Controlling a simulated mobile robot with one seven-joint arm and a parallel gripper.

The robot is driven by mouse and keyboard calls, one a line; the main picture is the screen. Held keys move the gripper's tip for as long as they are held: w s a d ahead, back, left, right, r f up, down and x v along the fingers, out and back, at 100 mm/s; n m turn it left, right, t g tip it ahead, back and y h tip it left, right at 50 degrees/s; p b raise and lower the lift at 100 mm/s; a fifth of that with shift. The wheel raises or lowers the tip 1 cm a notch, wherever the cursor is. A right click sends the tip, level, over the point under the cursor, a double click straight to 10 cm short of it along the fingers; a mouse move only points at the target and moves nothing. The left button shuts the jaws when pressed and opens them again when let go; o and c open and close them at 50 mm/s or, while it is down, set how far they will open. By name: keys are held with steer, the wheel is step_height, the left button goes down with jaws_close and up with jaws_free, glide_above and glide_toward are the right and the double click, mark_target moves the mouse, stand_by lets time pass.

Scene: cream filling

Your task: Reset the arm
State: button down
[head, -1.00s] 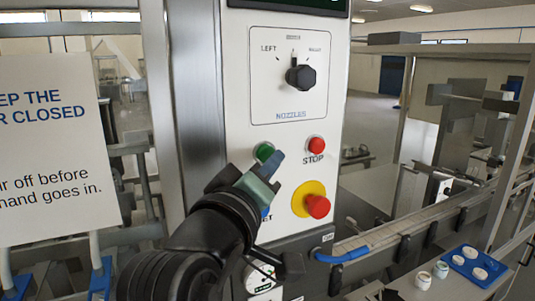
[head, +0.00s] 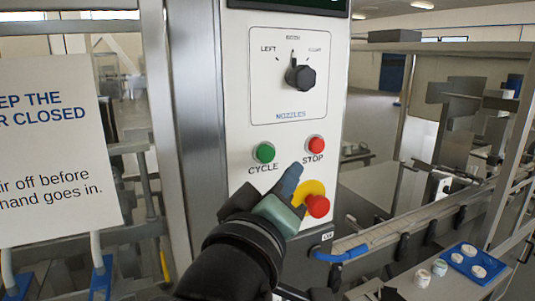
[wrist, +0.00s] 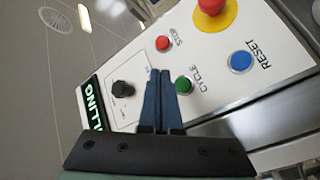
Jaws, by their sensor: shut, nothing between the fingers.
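My gripper (head: 290,185) is shut and empty, and stands in front of the white control panel. In the head view its blue fingertips overlap the left edge of the yellow plate behind the red mushroom button (head: 318,206). The green CYCLE button (head: 264,152) and the red STOP button (head: 316,144) are in plain sight above it. In the wrist view the closed fingers (wrist: 158,80) lie between the black nozzle knob (wrist: 123,90) and the green button (wrist: 184,86). The blue RESET button (wrist: 240,61) shows there, but my arm hides it in the head view.
A sign (head: 45,155) hangs at the left beside a metal post (head: 190,110). A conveyor (head: 420,222) runs at the right. A blue tray (head: 460,270) with several white pots and two loose jars sit at the lower right.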

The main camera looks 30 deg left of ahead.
stand_by(0.7)
steer(key=s+d+r+m+t+h, duration=0.1)
steer(key=s+d+r+m+t, duration=0.3)
steer(key=d+r, duration=0.3)
steer(key=s+d+r+m+t+h, duration=0.1)
steer(key=s+d+r+m+t, duration=0.3)
steer(key=r, duration=0.6)
steer(key=s+d+m, duration=0.2)
steer(key=d+m, duration=0.1)
steer(key=d, duration=0.1)
steer(key=shift+s+d+r+t, duration=0.15)
steer(key=shift+d+r+t, duration=0.1)
steer(key=shift+t, duration=0.15)
stand_by(4.3)
